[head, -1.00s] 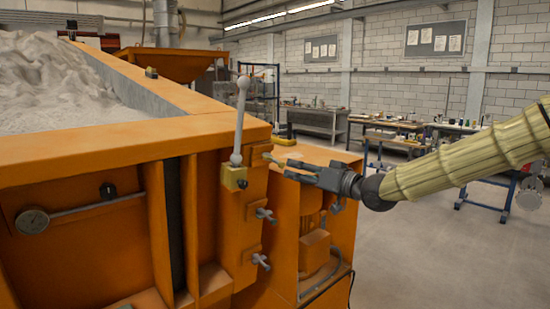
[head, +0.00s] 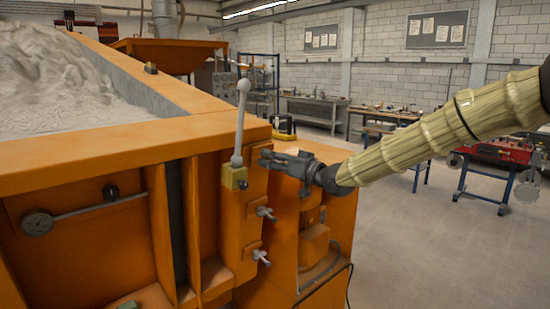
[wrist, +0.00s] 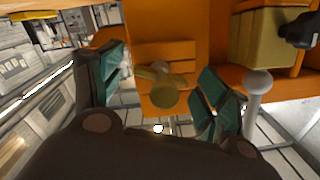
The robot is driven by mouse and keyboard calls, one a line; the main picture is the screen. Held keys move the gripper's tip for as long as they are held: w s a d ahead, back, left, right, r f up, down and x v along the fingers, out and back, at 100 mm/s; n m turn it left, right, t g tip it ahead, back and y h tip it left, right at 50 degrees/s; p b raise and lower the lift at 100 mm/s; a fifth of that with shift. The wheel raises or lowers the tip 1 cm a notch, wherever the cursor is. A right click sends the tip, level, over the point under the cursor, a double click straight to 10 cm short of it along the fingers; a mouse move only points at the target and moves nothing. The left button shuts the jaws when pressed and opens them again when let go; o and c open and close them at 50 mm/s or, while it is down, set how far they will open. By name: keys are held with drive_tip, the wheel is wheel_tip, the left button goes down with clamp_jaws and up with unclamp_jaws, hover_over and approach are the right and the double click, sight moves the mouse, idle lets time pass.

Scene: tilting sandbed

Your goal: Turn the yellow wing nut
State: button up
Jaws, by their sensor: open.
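The yellow wing nut (wrist: 163,93) sits on an orange plate in the wrist view, in the gap between the two teal finger pads. Its rounded end faces the camera, and a paler wing sticks out to its upper left. My gripper (wrist: 163,98) is open, one finger on each side of the nut, with a visible gap to both. In the head view my gripper (head: 264,158) points left at the upper part of the orange side panel (head: 240,225), and its fingers hide the nut there.
A grey ball-topped lever (head: 239,125) rises from a yellow block (head: 234,178) just left of my fingers; its knob shows close to the right finger in the wrist view (wrist: 258,82). Two grey wing nuts, an upper one (head: 265,212) and a lower one (head: 261,257), sit below.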

drive_tip(key=shift+w+a, duration=0.1)
drive_tip(key=shift+w, duration=0.05)
drive_tip(key=c, duration=1)
drive_tip(key=shift+c, duration=0.2)
